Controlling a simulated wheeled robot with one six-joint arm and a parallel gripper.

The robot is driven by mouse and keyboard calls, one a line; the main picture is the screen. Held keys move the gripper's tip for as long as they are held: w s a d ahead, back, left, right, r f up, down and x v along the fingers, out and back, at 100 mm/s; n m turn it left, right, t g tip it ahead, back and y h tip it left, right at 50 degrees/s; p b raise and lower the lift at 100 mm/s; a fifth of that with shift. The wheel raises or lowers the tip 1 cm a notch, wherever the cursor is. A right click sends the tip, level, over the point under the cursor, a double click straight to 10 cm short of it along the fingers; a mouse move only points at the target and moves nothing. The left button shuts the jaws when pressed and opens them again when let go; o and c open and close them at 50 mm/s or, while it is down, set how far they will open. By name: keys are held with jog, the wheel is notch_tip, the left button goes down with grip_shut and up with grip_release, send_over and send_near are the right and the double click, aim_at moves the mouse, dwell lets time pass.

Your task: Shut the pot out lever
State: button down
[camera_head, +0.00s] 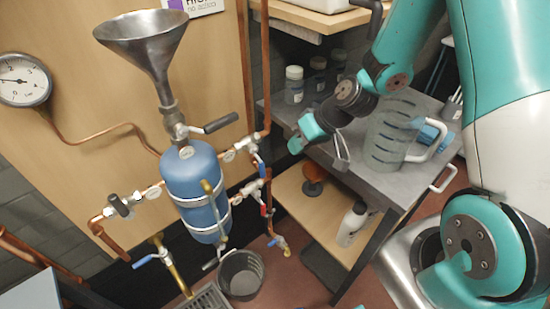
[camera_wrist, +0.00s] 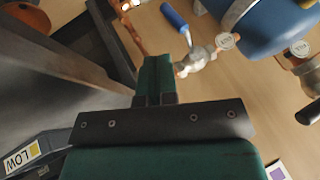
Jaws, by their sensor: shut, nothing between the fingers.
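The blue pot (camera_head: 195,185) stands under a metal funnel (camera_head: 145,45); part of it shows in the wrist view (camera_wrist: 268,22). Right of the pot, a small silver valve (camera_head: 246,146) carries a blue lever (camera_head: 261,167) hanging down. The wrist view shows this valve (camera_wrist: 195,62) and its blue lever (camera_wrist: 175,17) close by, with a round tag whose words I cannot read surely. I cannot tell which lever is the pot out one. My gripper (camera_head: 296,145) is shut and empty, right of the valve. Its fingertips (camera_wrist: 157,62) appear just beside the valve, apparently apart from it.
A black-handled valve (camera_head: 221,122) sits under the funnel, another (camera_head: 120,205) at left. A blue lever (camera_head: 145,261) is lower left. Copper pipes (camera_head: 248,60) run up the wooden panel. A grey bench (camera_head: 385,180) with a clear jug (camera_head: 393,130) stands right.

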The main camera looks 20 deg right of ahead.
aim_at(259, 163)
jog(key=x, duration=1)
jog(key=shift+f+p, duration=0.2)
jog(key=shift+p, duration=0.15)
jog(key=shift+d, duration=0.1)
jog(key=shift+s+a+f+y+b, duration=0.1)
jog(key=shift+s+a+y+b, duration=0.1)
jog(key=shift+a+y+b, duration=0.5)
